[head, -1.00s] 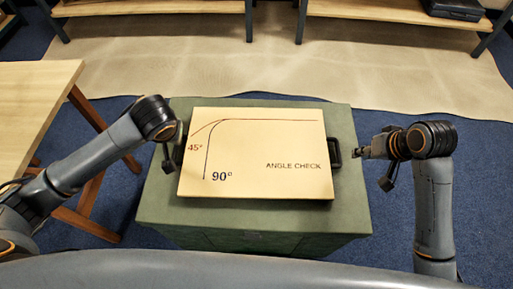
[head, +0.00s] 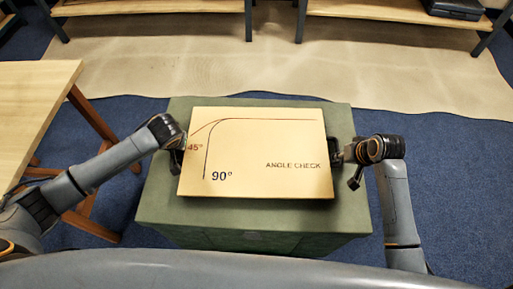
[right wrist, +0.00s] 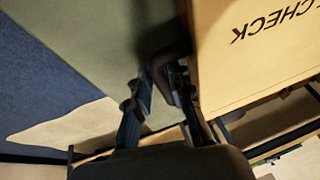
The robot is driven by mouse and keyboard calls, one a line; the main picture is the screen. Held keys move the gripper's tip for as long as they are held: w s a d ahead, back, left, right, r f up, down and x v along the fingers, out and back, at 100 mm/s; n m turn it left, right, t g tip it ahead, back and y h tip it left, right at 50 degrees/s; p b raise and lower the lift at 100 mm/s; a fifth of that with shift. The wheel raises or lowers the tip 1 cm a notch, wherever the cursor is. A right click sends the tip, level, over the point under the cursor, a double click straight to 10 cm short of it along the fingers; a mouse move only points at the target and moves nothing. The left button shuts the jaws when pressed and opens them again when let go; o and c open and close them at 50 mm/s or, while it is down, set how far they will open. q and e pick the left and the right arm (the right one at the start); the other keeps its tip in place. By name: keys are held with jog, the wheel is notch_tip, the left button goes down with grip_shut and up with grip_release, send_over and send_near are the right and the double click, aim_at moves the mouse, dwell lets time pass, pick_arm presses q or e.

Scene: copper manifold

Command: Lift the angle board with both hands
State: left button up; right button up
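The angle board (head: 255,155) is a pale panel marked 45°, 90° and ANGLE CHECK. It lies flat on a green box, with a dark handle at its right side. My right gripper (head: 342,155) is at that right handle. In the right wrist view, the two fingers of my right gripper (right wrist: 162,76) are apart, with the dark handle (right wrist: 172,50) at their tips. The board's edge (right wrist: 255,55) lies just right of them. My left gripper (head: 177,158) is at the board's left edge. Its fingers and the left handle are mostly hidden by my wrist.
The green box (head: 250,221) stands on blue carpet (head: 440,190). A wooden table (head: 35,100) is at the left, close to my left arm. Shelves (head: 400,10) stand at the back beyond a beige mat (head: 290,65).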

pick_arm(q)
jog(key=shift+c, duration=0.4)
pick_arm(e)
jog(key=shift+c, duration=0.4)
pick_arm(q)
grip_shut()
pick_arm(e)
grip_shut()
pick_arm(q)
jog(key=shift+w+r, duration=0.1)
jog(key=shift+r, duration=0.1)
pick_arm(e)
jog(key=shift+w+r, duration=0.1)
jog(key=shift+r, duration=0.1)
